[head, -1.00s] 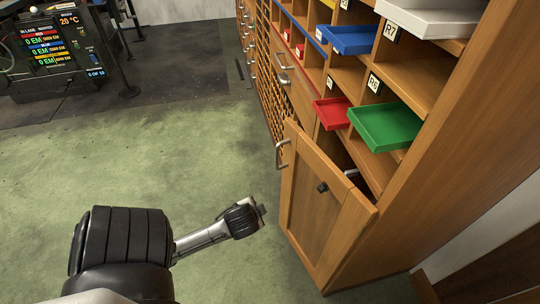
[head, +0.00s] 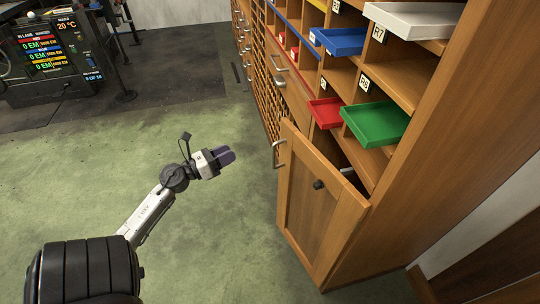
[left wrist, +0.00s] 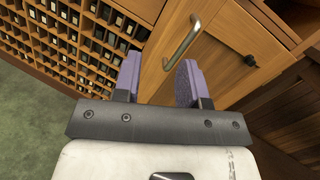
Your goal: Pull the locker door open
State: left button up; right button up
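The wooden locker door (head: 305,205) is at the bottom of the cabinet's near end and stands ajar, with space visible behind its top edge. Its metal bar handle (head: 279,154) is on the door's left side, and a dark round knob (head: 318,185) is on its panel. My left gripper (head: 229,156) is left of the handle, apart from it and empty. In the left wrist view its purple fingers (left wrist: 160,75) are spread open, with the handle (left wrist: 182,42) ahead, nearer the right finger. My right gripper is in neither view.
Red (head: 325,112), green (head: 376,124) and blue (head: 340,41) trays jut from the shelves above the door. A pigeonhole rack (left wrist: 75,45) adjoins the door. The green floor (head: 190,235) left of the door is clear. A machine with a screen (head: 45,45) stands far left.

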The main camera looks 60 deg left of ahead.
aim_at(274, 165)
pick_arm(q)
jog(key=shift+w+d+f+m+g+h+p, duration=0.3)
jog(key=shift+w+d+m+h, duration=0.55)
jog(key=shift+w, duration=1.4)
jog(key=shift+w+d+f+m+g+h+p, duration=0.15)
jog(key=shift+w+d+m+h+p, duration=0.25)
jog(key=shift+w+d+m, duration=1.3)
jog(key=shift+w+d+f+m+g+h+p, duration=0.15)
jog(key=shift+w+d+f+m+h+p, duration=0.3)
jog(key=shift+w, duration=2.35)
jog(key=shift+r, duration=0.1)
jog(key=c, duration=0.7)
grip_shut()
